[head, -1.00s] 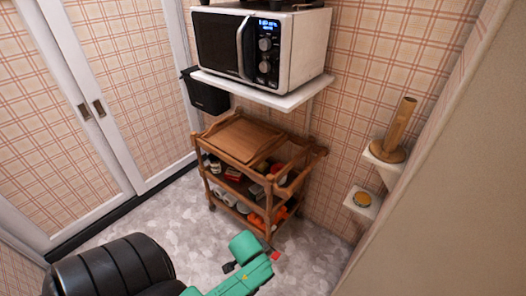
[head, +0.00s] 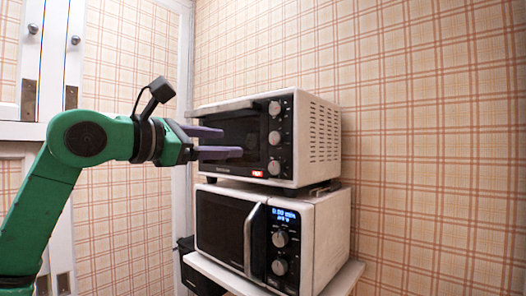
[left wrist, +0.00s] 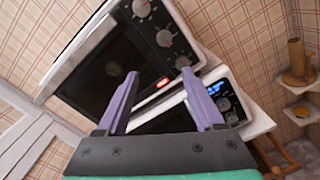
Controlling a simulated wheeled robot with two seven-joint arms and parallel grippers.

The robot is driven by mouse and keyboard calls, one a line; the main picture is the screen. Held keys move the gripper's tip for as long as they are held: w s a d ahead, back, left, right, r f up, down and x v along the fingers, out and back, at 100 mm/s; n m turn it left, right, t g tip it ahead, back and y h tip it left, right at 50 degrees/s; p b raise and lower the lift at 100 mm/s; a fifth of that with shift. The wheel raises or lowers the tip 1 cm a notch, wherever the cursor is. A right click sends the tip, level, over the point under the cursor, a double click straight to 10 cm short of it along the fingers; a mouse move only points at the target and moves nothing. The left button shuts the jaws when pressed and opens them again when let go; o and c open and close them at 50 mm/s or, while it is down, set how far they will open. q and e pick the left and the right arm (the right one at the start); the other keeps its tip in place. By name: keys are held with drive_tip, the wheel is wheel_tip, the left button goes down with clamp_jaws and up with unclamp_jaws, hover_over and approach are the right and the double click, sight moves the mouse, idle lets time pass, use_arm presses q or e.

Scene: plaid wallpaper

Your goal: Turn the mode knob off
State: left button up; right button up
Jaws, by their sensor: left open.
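A white toaster oven (head: 315,140) with a dark glass door stands on top of a microwave. Its front panel has a column of knobs: a top knob (head: 274,107), a middle knob (head: 274,138) and a bottom knob (head: 274,167). I cannot read which is the mode knob. A red light (head: 258,173) glows beside the bottom knob. My left gripper (head: 231,142) is open and empty in front of the oven door, left of the knobs. The left wrist view shows its two purple fingers (left wrist: 160,80) apart, with the knobs (left wrist: 164,38) beyond them. My right gripper is not in view.
The microwave (head: 230,228) below has a lit blue display, two knobs and a protruding handle (head: 252,240). It stands on a white shelf (head: 345,278). A dark bin (head: 190,262) hangs at left. Plaid wall fills the right side.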

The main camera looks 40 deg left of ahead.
use_arm(q)
drive_tip(key=p, duration=0.4)
approach(273, 139)
drive_tip(key=w+p, duration=0.2)
drive_tip(key=w+r+p, duration=0.1)
drive_tip(key=w+p, duration=0.1)
drive_tip(key=w, duration=0.1)
drive_tip(key=shift+r, duration=0.1)
drive_tip(key=w, duration=0.1)
drive_tip(key=w+p, duration=0.2)
drive_tip(key=shift+w+a+f, duration=0.15)
drive_tip(key=shift+a+f, duration=0.1)
drive_tip(key=shift+f, duration=0.05)
drive_tip(key=shift+w+d+p, duration=0.2)
drive_tip(key=shift+p, duration=0.15)
drive_tip(key=shift+d+f, duration=0.1)
drive_tip(key=shift+d, duration=0.05)
drive_tip(key=shift+f, duration=0.1)
drive_tip(key=c, duration=0.9)
clamp_jaws()
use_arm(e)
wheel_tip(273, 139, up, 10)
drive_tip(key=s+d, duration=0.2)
